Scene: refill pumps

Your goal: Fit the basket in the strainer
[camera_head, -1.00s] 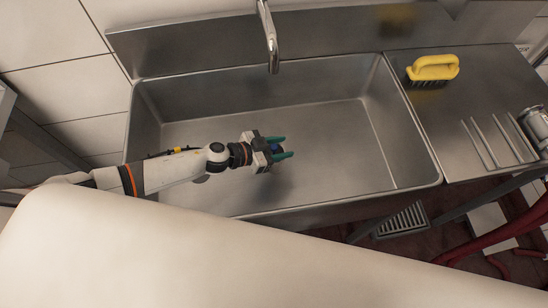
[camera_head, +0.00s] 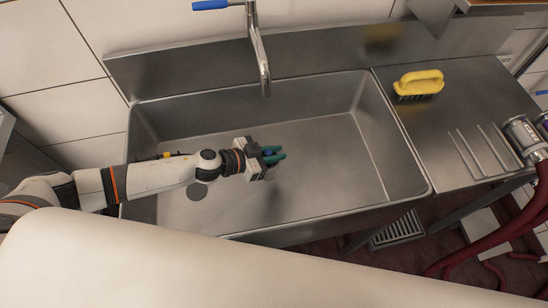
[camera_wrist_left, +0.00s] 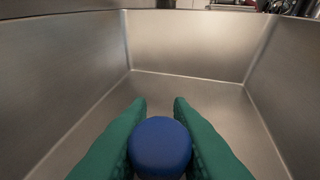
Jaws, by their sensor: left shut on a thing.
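My left gripper (camera_head: 274,155) is over the sink basin, its green fingers shut on a round blue knob. The knob also shows in the left wrist view (camera_wrist_left: 160,147), with a green finger on each side. It looks like the basket's handle; the rest of the basket is hidden beneath the knob and fingers. A dark round spot (camera_head: 197,191) on the sink floor, just below my left forearm in the head view, looks like the strainer opening. The gripper is to the right of it, apart from it. My right gripper is not in view.
The steel sink (camera_head: 330,160) has raised walls around the basin, and its right part is clear. A faucet (camera_head: 260,60) hangs over the back. A yellow brush (camera_head: 419,82) lies on the drainboard. Metal canisters (camera_head: 524,134) and red hoses (camera_head: 490,225) are at the right.

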